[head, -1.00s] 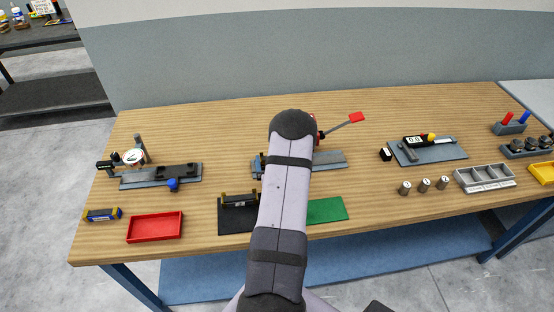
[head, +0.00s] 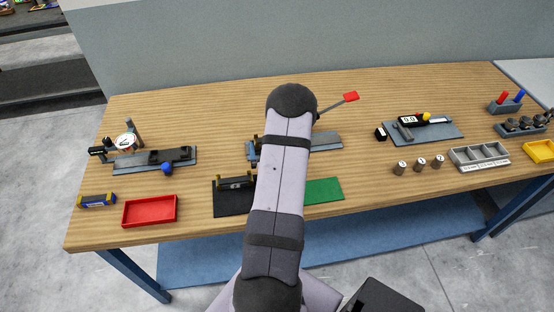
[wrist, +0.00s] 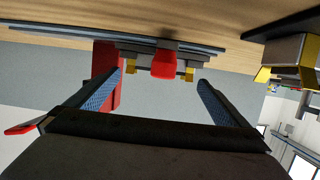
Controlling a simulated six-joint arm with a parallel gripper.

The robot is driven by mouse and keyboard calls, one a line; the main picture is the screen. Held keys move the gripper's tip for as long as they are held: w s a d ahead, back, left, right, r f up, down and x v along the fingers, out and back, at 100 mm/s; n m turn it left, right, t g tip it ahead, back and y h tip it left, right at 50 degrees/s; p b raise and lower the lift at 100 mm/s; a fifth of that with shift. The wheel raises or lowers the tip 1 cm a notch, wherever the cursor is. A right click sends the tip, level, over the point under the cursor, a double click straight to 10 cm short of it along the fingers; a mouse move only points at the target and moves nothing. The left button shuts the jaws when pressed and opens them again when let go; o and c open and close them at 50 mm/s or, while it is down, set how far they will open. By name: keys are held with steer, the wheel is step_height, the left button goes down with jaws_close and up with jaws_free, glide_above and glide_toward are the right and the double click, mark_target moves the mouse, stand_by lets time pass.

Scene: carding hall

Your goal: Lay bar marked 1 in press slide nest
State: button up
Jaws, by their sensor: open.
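In the head view the press stands at the middle of the bench, its red-tipped lever (head: 350,97) reaching right and its grey base (head: 325,141) partly hidden by my arm. A dark holder (head: 236,183) with brass-coloured ends stands on the black mat (head: 228,206); I cannot read a 1 there. My gripper (wrist: 160,78) is hidden in the head view. The wrist view shows it open and empty, facing the red press body (wrist: 104,60) and a red block (wrist: 164,64) with yellow pieces on both sides. I cannot tell whether that is the slide nest. A grey, yellow-ended piece (wrist: 287,52) lies to the right.
A green mat (head: 324,190) lies right of my arm, and a red tray (head: 150,210) at the front left. A dial gauge fixture (head: 125,143) is at the left. Numbered cylinders (head: 420,164), a grey compartment tray (head: 478,158) and a display fixture (head: 422,129) are at the right.

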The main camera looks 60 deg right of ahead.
steer(key=b+v, duration=0.2)
steer(key=v, duration=0.6)
steer(key=shift+s+a+r, duration=0.15)
steer(key=w+a+n+y+p, duration=0.1)
steer(key=w+a, duration=0.1)
steer(key=w+a+r+n+g+y+p, duration=0.1)
steer(key=w+a+y, duration=0.1)
steer(key=w+a, duration=0.1)
steer(key=w+a+r+n+y+p, duration=0.1)
steer(key=w+a, duration=0.1)
steer(key=shift+w+a+p, duration=0.15)
steer(key=shift+a+p, duration=0.05)
steer(key=shift+p, duration=0.1)
steer(key=a+r+n+g+y+p, duration=0.2)
steer(key=a+r+g+y+p, duration=0.15)
steer(key=a, duration=0.65)
steer(key=a+r+n+g+y+p, duration=0.2)
steer(key=a+r, duration=0.2)
steer(key=a, duration=0.6)
steer(key=s+a+r+n+g+p, duration=0.2)
steer(key=s+a+r+g, duration=0.3)
steer(key=s+a, duration=0.5)
step_height(320, 180, down, 49)
steer(key=t+b, duration=0.1)
steer(key=b, duration=4.8)
steer(key=shift+f+y+b, duration=0.25)
steer(key=shift+y+b, duration=0.15)
steer(key=shift+y, duration=0.05)
steer(key=shift+w+a, duration=0.1)
